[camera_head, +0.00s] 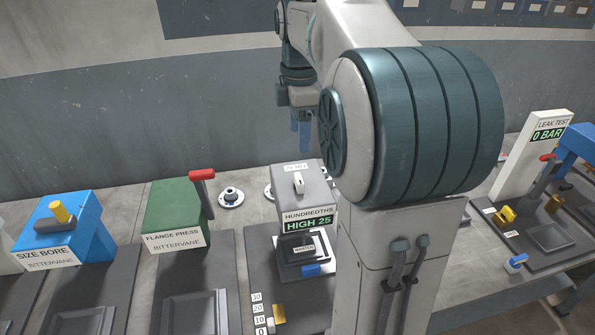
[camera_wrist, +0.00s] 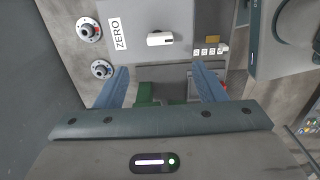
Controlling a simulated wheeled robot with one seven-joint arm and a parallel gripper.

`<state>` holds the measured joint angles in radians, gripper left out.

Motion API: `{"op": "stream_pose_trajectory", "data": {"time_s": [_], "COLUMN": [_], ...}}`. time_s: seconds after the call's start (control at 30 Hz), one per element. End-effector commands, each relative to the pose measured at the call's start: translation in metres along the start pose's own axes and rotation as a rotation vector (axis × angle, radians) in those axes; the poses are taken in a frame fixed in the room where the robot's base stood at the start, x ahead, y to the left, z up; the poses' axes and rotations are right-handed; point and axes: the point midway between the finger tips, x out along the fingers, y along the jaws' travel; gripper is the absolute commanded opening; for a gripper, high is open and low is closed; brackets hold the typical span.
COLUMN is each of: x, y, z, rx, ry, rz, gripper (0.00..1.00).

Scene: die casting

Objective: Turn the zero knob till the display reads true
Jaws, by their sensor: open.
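The gauge unit (camera_head: 290,208) is a grey box on the bench. Its display (camera_head: 308,225) reads HIGH 25 under the label HUNDREDTHS. The zero knob (camera_head: 298,182) is a small white bar-shaped knob on the top face, also seen in the wrist view (camera_wrist: 160,39) beside the ZERO label (camera_wrist: 117,33). My gripper (camera_head: 300,135) is above and behind the knob in the head view. In the wrist view my gripper (camera_wrist: 163,84) is open, with two blue fingers apart and nothing between them; the knob lies beyond the fingertips, untouched.
A block labelled MASTER (camera_head: 303,248) sits below the display. A number scale with a yellow marker (camera_head: 279,313) is in front. The green flange press (camera_head: 175,215) with red lever and blue size bore (camera_head: 70,228) stand left; the leak test post (camera_head: 530,150) stands right.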

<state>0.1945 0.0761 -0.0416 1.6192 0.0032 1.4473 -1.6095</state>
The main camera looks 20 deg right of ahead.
Motion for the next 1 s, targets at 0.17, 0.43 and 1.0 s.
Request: {"op": "stream_pose_trajectory", "data": {"time_s": [0.17,0.43,1.0], "x": [0.038,0.092,0.118], "y": [-0.001,-0.001,0.0], "z": [-0.001,-0.001,0.0], "rx": [0.001,0.001,0.002], "ry": [0.0,0.0,0.0], "rz": [-0.005,-0.003,0.001], "gripper": [0.64,0.64,0.64]}}
